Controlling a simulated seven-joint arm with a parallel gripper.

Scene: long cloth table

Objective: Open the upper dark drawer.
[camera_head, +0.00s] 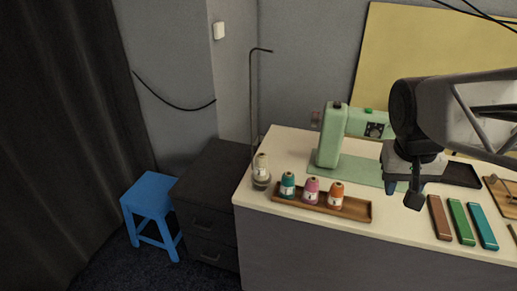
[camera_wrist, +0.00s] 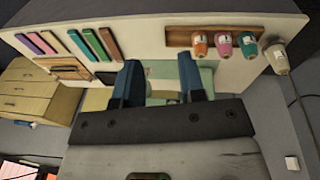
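The dark cabinet (camera_head: 215,165) stands on the floor against the left end of the table in the head view. Its upper dark drawer (camera_head: 205,222) is shut and has a dark handle on its front. A lower drawer (camera_head: 211,256) below it is also shut. My gripper (camera_head: 412,197) is above the table in front of the green sewing machine, far to the right of the cabinet. In the wrist view, its two blue-tipped fingers (camera_wrist: 160,75) are apart with nothing held between them. I cannot make out the cabinet in the wrist view.
A blue stool (camera_head: 152,205) stands just left of the cabinet, close to the drawer fronts. A thread stand (camera_head: 261,170) and a wooden tray (camera_head: 354,208) with thread cones are at the table's left end. The green sewing machine (camera_head: 329,140) stands behind them.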

